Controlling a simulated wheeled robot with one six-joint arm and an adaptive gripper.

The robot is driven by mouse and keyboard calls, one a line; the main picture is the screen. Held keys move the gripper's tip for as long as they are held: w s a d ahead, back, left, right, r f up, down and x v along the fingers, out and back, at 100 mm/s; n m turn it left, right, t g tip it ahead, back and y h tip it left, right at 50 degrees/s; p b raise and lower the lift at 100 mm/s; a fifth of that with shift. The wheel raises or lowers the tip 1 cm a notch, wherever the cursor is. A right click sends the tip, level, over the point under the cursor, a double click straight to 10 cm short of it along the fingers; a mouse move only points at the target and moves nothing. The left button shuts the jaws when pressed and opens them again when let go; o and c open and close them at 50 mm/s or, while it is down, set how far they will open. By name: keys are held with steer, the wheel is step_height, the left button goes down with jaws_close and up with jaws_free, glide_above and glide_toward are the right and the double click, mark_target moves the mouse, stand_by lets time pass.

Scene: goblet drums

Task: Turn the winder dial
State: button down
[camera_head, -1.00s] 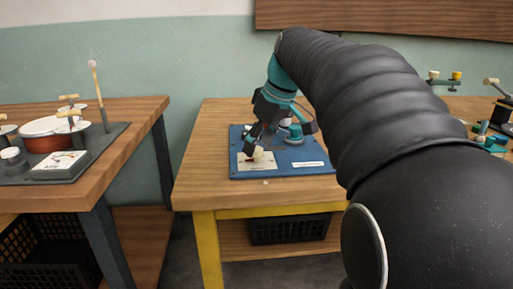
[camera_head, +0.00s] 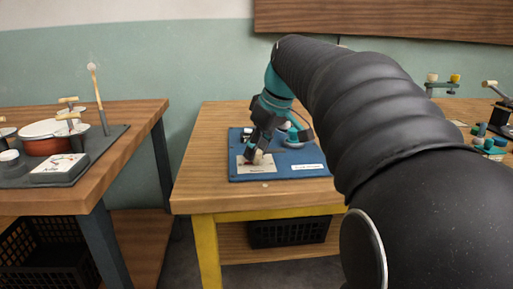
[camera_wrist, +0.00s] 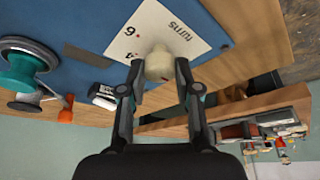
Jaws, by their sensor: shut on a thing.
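The winder dial is a cream knob (camera_wrist: 158,66) on a white card (camera_wrist: 180,30) printed "turns" with numbers. The card lies on a blue board (camera_head: 300,174) on the middle wooden table. In the wrist view my gripper (camera_wrist: 160,72) has one finger on each side of the knob, shut on it. In the head view my gripper (camera_head: 256,152) reaches down to the card from above, and its fingers partly hide the knob (camera_head: 259,158). The dial's exact setting cannot be read.
A teal knob (camera_head: 295,134) stands behind on the same board, close to my gripper. A left table (camera_head: 130,152) holds a drum and upright rods. More devices (camera_head: 490,142) stand at the right. A black crate (camera_head: 290,232) sits under the middle table.

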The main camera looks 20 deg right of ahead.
steer(key=m+h, duration=0.1)
steer(key=m, duration=0.2)
steer(key=m+h+p, duration=0.1)
steer(key=m, duration=0.1)
steer(key=shift+a+m+t, duration=0.2)
steer(key=shift+m+t, duration=0.1)
steer(key=shift+m, duration=0.1)
steer(key=m+h+p, duration=0.1)
steer(key=m+h, duration=0.1)
steer(key=m, duration=0.3)
steer(key=shift+m+p, duration=0.3)
steer(key=c, duration=0.8)
jaws_free()
steer(key=v, duration=1.2)
steer(key=shift+w+a+r, duration=0.1)
steer(key=shift+w+a, duration=0.15)
steer(key=shift+w, duration=0.05)
